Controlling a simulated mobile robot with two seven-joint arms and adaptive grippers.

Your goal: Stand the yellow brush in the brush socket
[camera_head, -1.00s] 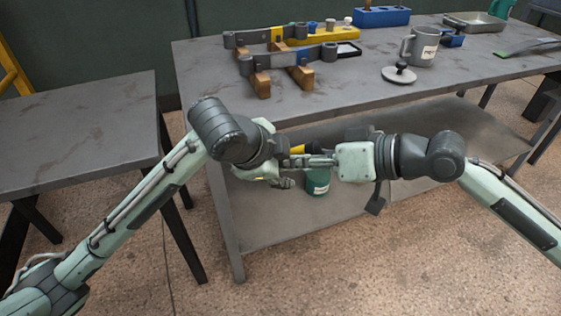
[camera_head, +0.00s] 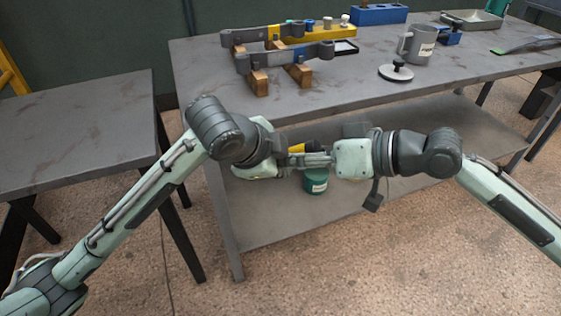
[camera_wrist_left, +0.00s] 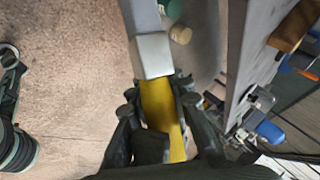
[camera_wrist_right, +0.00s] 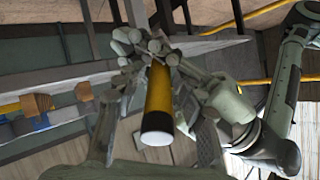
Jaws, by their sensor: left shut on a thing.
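The yellow brush (camera_head: 297,148) is held in the air in front of the bench, between my two grippers. My left gripper (camera_wrist_left: 160,110) is shut on the brush, whose yellow body (camera_wrist_left: 158,100) shows between its fingers. In the right wrist view the brush (camera_wrist_right: 158,100) has a black band and a white end facing the camera. My right gripper (camera_wrist_right: 155,138) looks open, its fingers apart on both sides of that end. In the head view the right gripper (camera_head: 318,160) points left at the brush, partly overlapping it. I cannot tell which fixture is the brush socket.
The grey bench (camera_head: 345,82) carries grey clamp-like racks (camera_head: 285,55) on wooden blocks, a yellow holder (camera_head: 335,32), a blue block (camera_head: 378,14), a grey mug (camera_head: 417,43) and a knobbed lid (camera_head: 396,72). A green can (camera_head: 316,181) stands on the lower shelf. The left table (camera_head: 80,125) is clear.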

